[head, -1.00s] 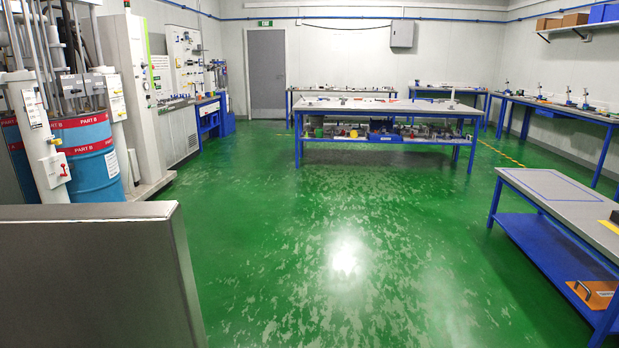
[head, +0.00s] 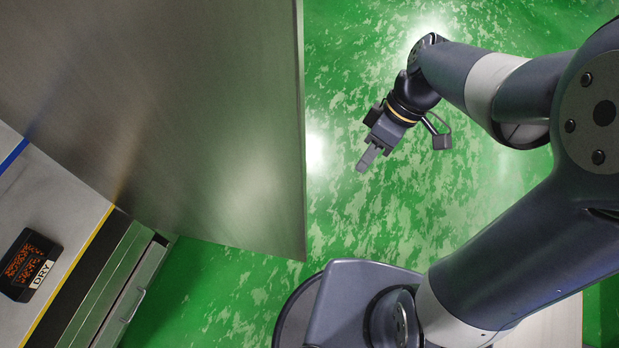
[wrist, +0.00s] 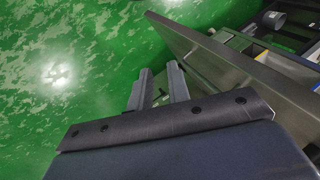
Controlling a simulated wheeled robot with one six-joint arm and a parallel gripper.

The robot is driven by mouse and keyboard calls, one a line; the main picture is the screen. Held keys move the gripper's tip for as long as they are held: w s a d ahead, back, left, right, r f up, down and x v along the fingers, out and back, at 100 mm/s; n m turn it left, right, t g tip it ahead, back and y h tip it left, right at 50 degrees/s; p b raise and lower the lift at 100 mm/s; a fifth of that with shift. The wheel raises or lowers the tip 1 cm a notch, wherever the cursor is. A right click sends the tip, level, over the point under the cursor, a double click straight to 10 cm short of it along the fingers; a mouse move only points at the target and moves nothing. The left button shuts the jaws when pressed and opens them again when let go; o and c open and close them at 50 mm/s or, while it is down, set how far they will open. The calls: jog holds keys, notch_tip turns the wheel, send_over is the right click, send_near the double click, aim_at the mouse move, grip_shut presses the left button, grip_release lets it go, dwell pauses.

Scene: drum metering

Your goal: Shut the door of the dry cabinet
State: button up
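The door (head: 190,110) of the dry cabinet is a large grey metal panel, standing open at the upper left of the head view. The cabinet (head: 85,235) shows at the lower left, with a dark display marked DRY (head: 30,265). My gripper (head: 364,162) hangs over the floor to the right of the door's free edge, apart from it. In the wrist view my gripper (wrist: 160,80) has its two fingers apart with nothing between them. There the door (wrist: 235,75) runs diagonally to the right of the fingers. Whether the fingers are level with the door is unclear.
Green floor (head: 350,60) lies clear around my gripper. A pale ledge with a handle (head: 135,303) shows at the cabinet's lower part. In the wrist view, a grey cylinder (wrist: 274,20) and other items sit beyond the door at the upper right.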

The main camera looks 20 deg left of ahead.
jog(key=a+n, duration=0.1)
jog(key=a, duration=0.1)
jog(key=a+r+n+g+p, duration=0.1)
jog(key=n, duration=0.1)
jog(key=w+a+n+g+p, duration=0.1)
jog(key=a, duration=0.1)
jog(key=shift+a+r+n+y, duration=0.25)
jog(key=shift+a+n+y, duration=0.05)
jog(key=shift+y, duration=0.1)
grip_shut()
jog(key=s+a+f, duration=0.3)
jog(key=s+f, duration=0.5)
jog(key=s, duration=0.1)
jog(key=shift+a+n+p, duration=0.4)
jog(key=shift+p, duration=0.05)
jog(key=shift+s, duration=0.1)
